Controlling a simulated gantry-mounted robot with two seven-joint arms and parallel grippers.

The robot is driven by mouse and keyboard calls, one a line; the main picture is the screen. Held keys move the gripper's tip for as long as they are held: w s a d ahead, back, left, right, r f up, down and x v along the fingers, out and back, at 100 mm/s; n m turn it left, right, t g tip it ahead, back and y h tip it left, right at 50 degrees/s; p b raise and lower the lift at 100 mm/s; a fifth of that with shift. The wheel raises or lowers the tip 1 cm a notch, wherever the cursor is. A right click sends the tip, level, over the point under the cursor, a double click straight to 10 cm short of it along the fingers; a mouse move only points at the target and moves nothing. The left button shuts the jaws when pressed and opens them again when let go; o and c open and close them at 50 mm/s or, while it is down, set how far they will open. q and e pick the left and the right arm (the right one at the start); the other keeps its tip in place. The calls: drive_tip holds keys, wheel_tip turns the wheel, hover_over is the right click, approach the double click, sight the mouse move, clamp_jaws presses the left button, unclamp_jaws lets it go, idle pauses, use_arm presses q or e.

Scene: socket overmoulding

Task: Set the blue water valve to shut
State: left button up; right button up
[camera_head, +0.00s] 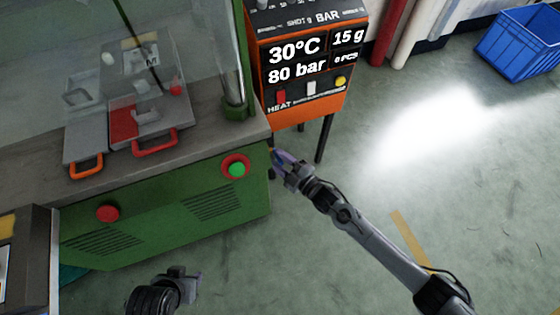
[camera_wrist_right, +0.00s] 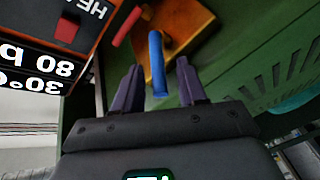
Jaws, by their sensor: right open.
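The blue water valve (camera_wrist_right: 157,52) shows in the right wrist view as a blue lever on an orange-brown plate (camera_wrist_right: 182,30) at the green machine. My right gripper (camera_head: 278,157) is at the machine's right corner in the head view. In the wrist view its two purple-grey fingers (camera_wrist_right: 158,80) are open. The blue lever lies between them in the picture; I cannot tell whether either finger touches it. The valve is hidden in the head view. Part of my left arm, probably its gripper (camera_head: 181,285), shows at the bottom; its jaws cannot be made out.
A red lever (camera_wrist_right: 127,26) is beside the blue one. The orange control box (camera_head: 310,118) with its display stands just behind my right gripper. The green machine (camera_head: 160,222) has red and green buttons. A blue crate (camera_head: 515,48) is at top right. Open floor lies right.

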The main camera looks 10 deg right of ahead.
drive_tip(key=c, duration=0.6)
clamp_jaws()
